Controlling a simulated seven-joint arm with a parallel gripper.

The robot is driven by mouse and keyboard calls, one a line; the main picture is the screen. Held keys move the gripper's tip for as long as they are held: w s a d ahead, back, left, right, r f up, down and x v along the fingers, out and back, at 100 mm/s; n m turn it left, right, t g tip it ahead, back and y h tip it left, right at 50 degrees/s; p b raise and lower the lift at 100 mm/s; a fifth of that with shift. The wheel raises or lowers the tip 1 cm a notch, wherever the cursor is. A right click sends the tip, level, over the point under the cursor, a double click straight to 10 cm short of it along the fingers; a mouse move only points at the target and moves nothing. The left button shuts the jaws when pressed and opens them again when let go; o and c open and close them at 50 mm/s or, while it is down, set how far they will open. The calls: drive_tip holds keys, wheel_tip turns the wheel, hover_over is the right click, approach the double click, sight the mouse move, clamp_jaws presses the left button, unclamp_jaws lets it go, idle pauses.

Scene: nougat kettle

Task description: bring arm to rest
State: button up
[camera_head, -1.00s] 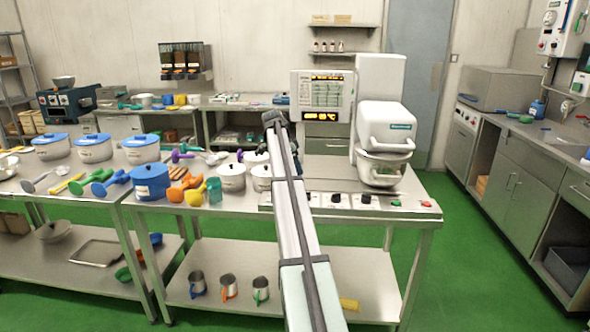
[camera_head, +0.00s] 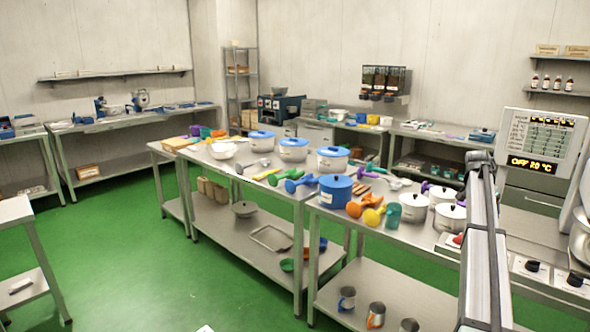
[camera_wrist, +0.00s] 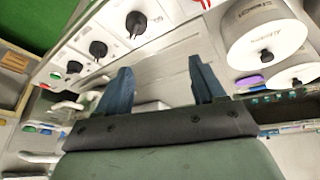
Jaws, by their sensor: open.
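In the wrist view my gripper (camera_wrist: 162,84) has two dark blue fingers standing wide apart, with nothing between them. In the head view my arm reaches up the right side, over the right end of the nearer table (camera_head: 338,222). My fingers cannot be made out there. In the wrist view white lidded pots (camera_wrist: 264,38) lie to the right of the fingers and a panel with black knobs (camera_wrist: 98,49) lies to the left. No contact shows between the fingers and any thing.
In the head view a blue pot (camera_head: 336,192), a white pot (camera_head: 413,206) and colourful utensils crowd the table. A display unit (camera_head: 540,146) stands at the right, close to my arm. A white stool-like table (camera_head: 14,209) is at the left. Green floor is clear between.

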drive_tip(key=s+a+f+n+y, duration=0.1)
drive_tip(key=s+a+f+n, duration=0.2)
drive_tip(key=s+a+f, duration=0.8)
drive_tip(key=s+a+f+n+y, duration=0.25)
drive_tip(key=a+f, duration=0.45)
drive_tip(key=f, duration=0.9)
drive_tip(key=s+a+f+n+y, duration=0.1)
drive_tip(key=s+a+f+n, duration=0.4)
drive_tip(key=a+f, duration=0.7)
drive_tip(key=s+a+f+n+g, duration=0.1)
drive_tip(key=s+a+f+g, duration=0.1)
drive_tip(key=s+a+f, duration=0.5)
drive_tip(key=s+a+f+n+g, duration=0.1)
drive_tip(key=s+a+f+g, duration=0.2)
drive_tip(key=s+a+f, duration=0.5)
drive_tip(key=s+a+f+n+g, duration=0.1)
drive_tip(key=s+a+f, duration=0.6)
drive_tip(key=s, duration=1.7)
drive_tip(key=shift+s+a+f+g, duration=0.25)
drive_tip(key=shift+s+f+g, duration=0.15)
drive_tip(key=shift+f+g, duration=0.45)
